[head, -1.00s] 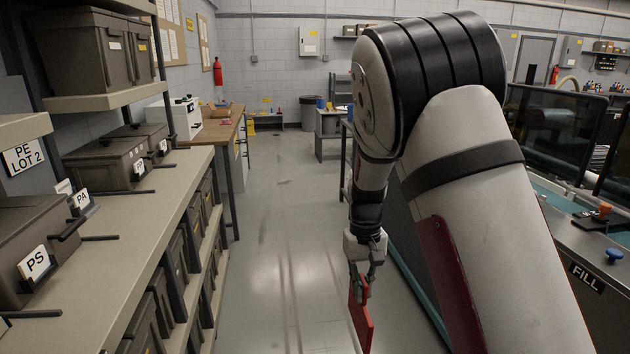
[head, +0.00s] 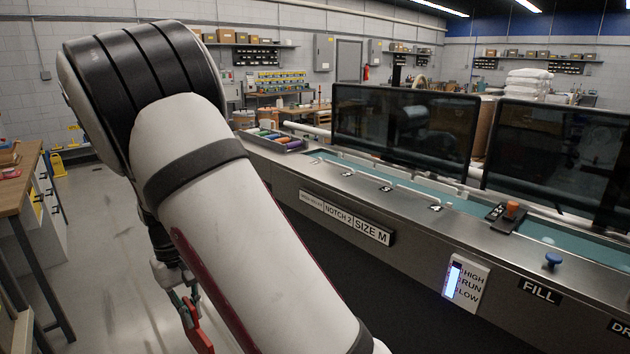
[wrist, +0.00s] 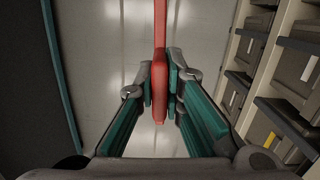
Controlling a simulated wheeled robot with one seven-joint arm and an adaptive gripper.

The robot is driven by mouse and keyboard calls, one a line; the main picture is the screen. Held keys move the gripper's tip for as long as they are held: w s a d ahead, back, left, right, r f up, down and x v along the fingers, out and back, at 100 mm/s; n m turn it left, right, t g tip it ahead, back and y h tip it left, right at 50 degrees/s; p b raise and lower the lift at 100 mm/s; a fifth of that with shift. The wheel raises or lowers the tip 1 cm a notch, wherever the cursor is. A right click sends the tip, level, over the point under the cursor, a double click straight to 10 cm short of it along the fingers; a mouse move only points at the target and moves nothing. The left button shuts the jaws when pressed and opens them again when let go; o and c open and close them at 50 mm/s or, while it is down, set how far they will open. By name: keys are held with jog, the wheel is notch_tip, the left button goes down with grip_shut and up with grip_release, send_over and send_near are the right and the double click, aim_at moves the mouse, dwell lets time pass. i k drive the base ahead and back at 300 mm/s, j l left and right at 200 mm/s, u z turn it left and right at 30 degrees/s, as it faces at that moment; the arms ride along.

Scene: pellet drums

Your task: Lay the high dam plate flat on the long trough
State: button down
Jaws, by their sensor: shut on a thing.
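My gripper (head: 184,296) hangs low over the floor aisle at the left of the head view, partly behind my own arm. It is shut on a red plate (head: 196,332), held edge-on and pointing down. In the wrist view the red plate (wrist: 160,80) stands between the two fingers of my gripper (wrist: 160,88). No label on the plate can be read. The long trough (head: 400,184) runs along the steel bench at the right, with teal inside. The plate is apart from it. My arm hides part of the bench front.
Dark screens (head: 405,130) stand behind the trough. A wooden table (head: 18,190) stands at left. Drawers (wrist: 290,120) flank the aisle in the wrist view.

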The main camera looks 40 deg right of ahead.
aim_at(360, 186)
jog(key=i+j, duration=0.1)
jog(key=i, duration=0.5)
jog(key=i+j+z, duration=0.1)
jog(key=i, duration=0.5)
jog(key=z, duration=1.6)
